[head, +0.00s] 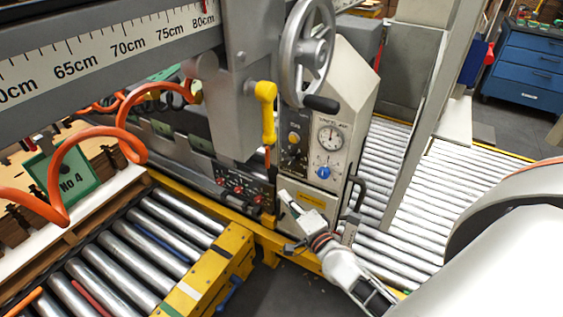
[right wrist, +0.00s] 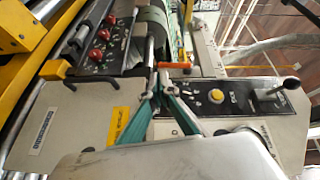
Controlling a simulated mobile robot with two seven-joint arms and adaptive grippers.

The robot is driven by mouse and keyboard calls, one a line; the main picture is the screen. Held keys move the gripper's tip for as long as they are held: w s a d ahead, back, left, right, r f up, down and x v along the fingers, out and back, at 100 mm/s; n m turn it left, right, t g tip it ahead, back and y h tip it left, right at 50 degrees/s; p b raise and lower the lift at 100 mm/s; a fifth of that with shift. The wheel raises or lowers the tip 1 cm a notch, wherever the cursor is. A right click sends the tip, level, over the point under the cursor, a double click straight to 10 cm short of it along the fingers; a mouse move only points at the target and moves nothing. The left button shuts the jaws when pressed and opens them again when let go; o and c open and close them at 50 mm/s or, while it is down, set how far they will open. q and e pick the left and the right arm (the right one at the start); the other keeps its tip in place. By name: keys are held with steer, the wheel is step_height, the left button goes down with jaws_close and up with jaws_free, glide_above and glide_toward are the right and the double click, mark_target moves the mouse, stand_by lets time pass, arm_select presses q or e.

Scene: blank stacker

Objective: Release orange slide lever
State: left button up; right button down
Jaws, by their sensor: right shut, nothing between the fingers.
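The orange slide lever (head: 267,156) seems to be the thin upright orange piece below a yellow handle, left of the machine's control panel; it is small and I am unsure of it. In the right wrist view an orange bar (right wrist: 180,66) sits just beyond my fingertips; contact cannot be told. My right gripper (head: 297,243) is low in front of the machine in the head view. In the right wrist view its two green fingers (right wrist: 159,78) come together at the tips with nothing between them. My left gripper is not in view.
The grey control panel (head: 326,146) has a dial, a blue knob and a yellow button. A handwheel (head: 306,46) stands above it. Red knobs (head: 238,188) are at its left. A yellow beam (head: 215,270) and roller conveyor (head: 120,260) lie at the lower left.

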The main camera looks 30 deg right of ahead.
steer(key=w+d+m, duration=0.1)
steer(key=w, duration=0.3)
steer(key=w+d+r, duration=0.1)
steer(key=w, duration=0.2)
steer(key=w+d+m+h, duration=0.1)
steer(key=w, duration=0.3)
steer(key=shift+w+d+r+m+b, duration=0.2)
steer(key=shift+w+r+m+b, duration=0.1)
steer(key=shift+w+r, duration=0.05)
steer(key=shift+t, duration=0.3)
